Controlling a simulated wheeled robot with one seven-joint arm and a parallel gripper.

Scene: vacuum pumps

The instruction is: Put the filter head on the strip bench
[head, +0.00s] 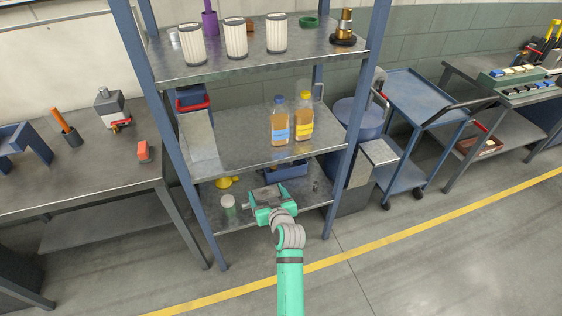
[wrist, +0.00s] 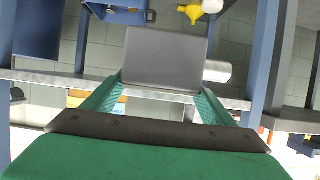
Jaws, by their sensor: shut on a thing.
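My gripper (head: 267,207) is in front of the lower part of the blue shelf rack, shut on a grey blocky piece (head: 268,192) that looks like the filter head. In the wrist view the piece (wrist: 165,60) sits between the green fingers (wrist: 160,98), and a silver cylinder (wrist: 217,71) shows beside it, apparently part of it. A grey metal bench (head: 75,170) stands at the left in the head view, and another bench (head: 478,75) at the far right. I cannot tell from labels which one is the strip bench.
The rack (head: 270,155) holds white filter cartridges (head: 235,37), bottles (head: 280,120), a yellow funnel (head: 224,182) and a jar (head: 228,203). A blue cart (head: 415,100) stands right.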

